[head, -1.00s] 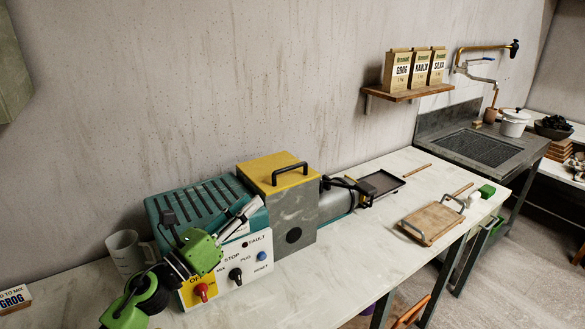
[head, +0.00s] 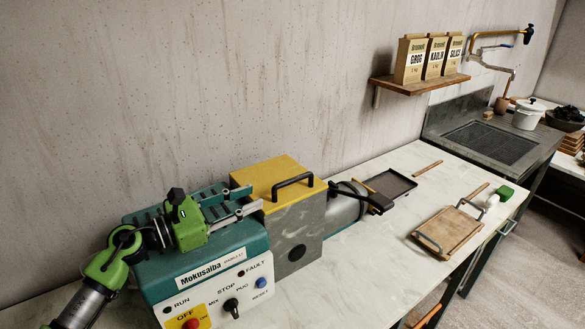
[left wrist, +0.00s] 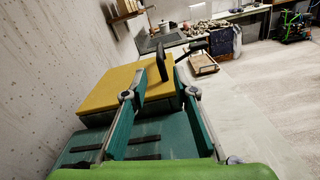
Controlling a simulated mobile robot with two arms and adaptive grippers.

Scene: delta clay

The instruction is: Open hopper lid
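The hopper is a grey block with a yellow lid (head: 262,174) that lies flat and shut on top. A black bar handle (head: 293,186) stands up from the lid near its right side. My left gripper (head: 252,198) is open and empty above the teal machine body, its fingers pointing right toward the lid, short of the handle. In the left wrist view the yellow lid (left wrist: 105,90) lies ahead, and the dark handle (left wrist: 162,62) shows between the two fingertips (left wrist: 158,78). My right gripper is not in view.
The teal machine (head: 165,270) carries a control panel with a red knob (head: 191,323) below my left gripper. A grey barrel with a black lever (head: 362,195) adjoins the hopper on the right. A dark tray (head: 390,184) and wooden board (head: 448,230) lie further right on the table.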

